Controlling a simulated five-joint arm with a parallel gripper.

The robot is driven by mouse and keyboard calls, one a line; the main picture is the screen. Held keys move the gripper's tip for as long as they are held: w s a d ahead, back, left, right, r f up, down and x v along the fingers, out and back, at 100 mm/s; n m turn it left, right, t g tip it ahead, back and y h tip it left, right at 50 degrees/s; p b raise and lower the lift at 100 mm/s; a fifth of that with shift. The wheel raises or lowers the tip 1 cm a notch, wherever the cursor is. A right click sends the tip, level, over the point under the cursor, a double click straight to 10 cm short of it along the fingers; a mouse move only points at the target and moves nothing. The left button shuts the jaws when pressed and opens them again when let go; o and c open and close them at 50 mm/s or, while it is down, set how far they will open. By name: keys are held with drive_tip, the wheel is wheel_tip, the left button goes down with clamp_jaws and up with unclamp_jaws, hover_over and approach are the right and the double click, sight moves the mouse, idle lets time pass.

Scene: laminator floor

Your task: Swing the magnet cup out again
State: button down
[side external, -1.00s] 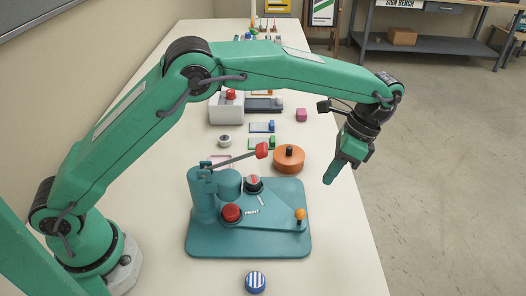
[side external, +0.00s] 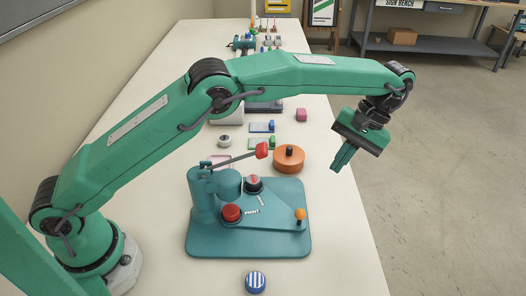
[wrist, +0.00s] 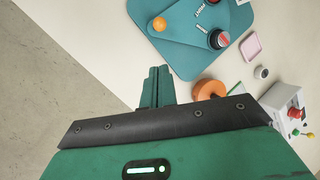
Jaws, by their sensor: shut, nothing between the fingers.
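A teal machine base (side external: 270,246) lies on the bench, with a round teal post (side external: 203,195) at its left. A flat wedge-shaped swing plate (side external: 275,217) on it carries an orange ball knob (side external: 300,214) at its right end; the knob also shows in the wrist view (wrist: 160,24). A lever with a red grip (side external: 262,150) slants up from the post. No part is labelled as the magnet cup, so I cannot tell which it is. My gripper (side external: 340,166) is shut and empty, above and right of the machine, apart from it; its fingers show in the wrist view (wrist: 157,84).
A red PRINT button (side external: 231,213) and a red-topped black dial (side external: 254,184) sit on the machine. An orange round pot with a black knob (side external: 289,160) stands behind it. A blue-striped disc (side external: 256,282) lies in front. The bench strip right of the machine is clear.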

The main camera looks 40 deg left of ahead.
drive_tip(key=n, duration=0.5)
drive_tip(key=w+r+n, duration=0.1)
drive_tip(key=n, duration=1.1)
drive_tip(key=shift+w+a+r+g, duration=0.25)
drive_tip(key=shift+w+a+g, duration=0.05)
drive_tip(key=shift+w+a, duration=0.1)
drive_tip(key=shift+f, duration=0.15)
drive_tip(key=shift+s+d+r+x, duration=0.15)
drive_tip(key=shift+s+x, duration=0.2)
drive_tip(key=shift+x, duration=1.75)
drive_tip(key=shift+s+d+r+x, duration=0.15)
drive_tip(key=shift+s+x, duration=0.2)
drive_tip(key=shift+x, duration=1.8)
drive_tip(key=shift+s+d+r+x, duration=0.2)
drive_tip(key=shift+s+x, duration=0.2)
drive_tip(key=shift+x, duration=1.7)
drive_tip(key=shift+f, duration=0.1)
